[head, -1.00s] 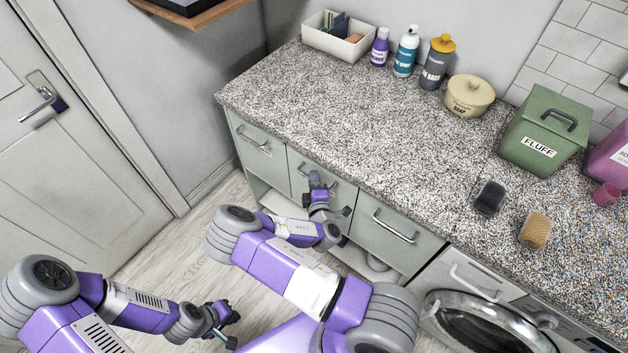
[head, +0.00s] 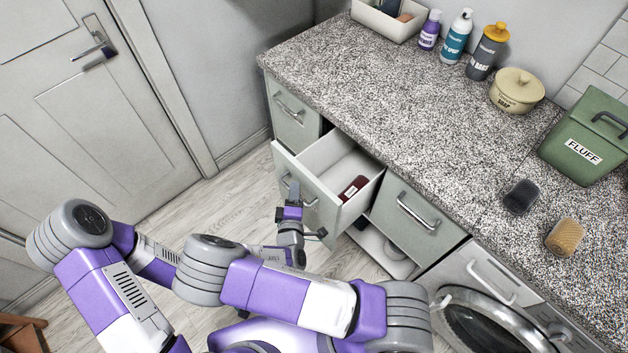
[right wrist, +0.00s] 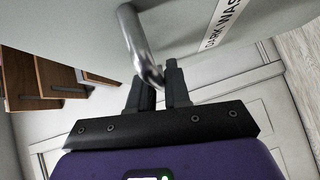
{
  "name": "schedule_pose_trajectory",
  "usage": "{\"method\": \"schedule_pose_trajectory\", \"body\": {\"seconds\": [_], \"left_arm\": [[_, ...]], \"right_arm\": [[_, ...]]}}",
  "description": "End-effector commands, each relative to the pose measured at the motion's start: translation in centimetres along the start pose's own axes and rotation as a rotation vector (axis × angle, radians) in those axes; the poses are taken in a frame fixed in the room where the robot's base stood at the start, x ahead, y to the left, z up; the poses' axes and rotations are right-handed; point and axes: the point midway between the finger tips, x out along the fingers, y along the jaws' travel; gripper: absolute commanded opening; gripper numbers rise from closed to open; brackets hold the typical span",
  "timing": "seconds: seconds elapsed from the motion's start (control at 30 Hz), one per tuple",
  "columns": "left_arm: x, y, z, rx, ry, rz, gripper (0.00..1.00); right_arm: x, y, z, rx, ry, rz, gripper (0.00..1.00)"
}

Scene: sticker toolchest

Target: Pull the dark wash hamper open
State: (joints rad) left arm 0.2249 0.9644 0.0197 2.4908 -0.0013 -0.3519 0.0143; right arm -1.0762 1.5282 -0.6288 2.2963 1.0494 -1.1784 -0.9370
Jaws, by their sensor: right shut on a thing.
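The dark wash hamper (head: 285,163) is the middle pale green drawer under the counter, and it stands pulled well out. Its front carries a label starting "DARK WAS" (right wrist: 222,22) in the right wrist view. A dark red bottle (head: 353,187) with a white label lies inside it. My right gripper (head: 293,192) is at the drawer front, shut on its metal bar handle (right wrist: 140,45). The fingers (right wrist: 160,82) sit at the bar in the right wrist view. My left gripper is hidden in the head view; only part of the left arm shows.
Closed drawers stand to the left (head: 292,115) and right (head: 415,222) of the open one. A washing machine (head: 490,315) is at lower right. The speckled counter (head: 400,110) above holds bottles, a soap pot and a green FLUFF bin (head: 590,140). Floor is free in front.

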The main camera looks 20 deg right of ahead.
Motion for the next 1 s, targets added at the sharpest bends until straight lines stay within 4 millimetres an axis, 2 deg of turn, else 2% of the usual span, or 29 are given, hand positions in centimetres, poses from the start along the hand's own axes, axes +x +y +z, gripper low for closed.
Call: {"method": "schedule_pose_trajectory", "body": {"seconds": [0.03,0.2,0.4,0.6,0.97,1.0], "left_arm": [[0.1,-0.1,0.0,0.0,0.0,0.0,0.0],[0.2,-0.1,0.0,0.0,0.0,0.0,0.0],[0.3,-0.1,0.0,0.0,0.0,0.0,0.0],[0.3,-0.1,0.0,0.0,0.0,0.0,0.0],[0.3,-0.1,0.0,0.0,0.0,0.0,0.0],[0.3,-0.1,0.0,0.0,0.0,0.0,0.0]], "right_arm": [[-0.9,-0.4,-0.9,0.002,0.003,-0.003,0.0],[-3.2,-1.0,-3.2,0.002,0.001,-0.004,0.0],[-5.0,-1.5,-4.9,0.001,-0.002,-0.004,0.0],[-5.7,-1.6,-5.6,0.0,-0.003,-0.002,0.0],[-5.8,-1.7,-5.7,0.001,-0.004,-0.002,0.0],[-5.8,-1.7,-5.7,0.001,-0.004,-0.002,0.19]]}}
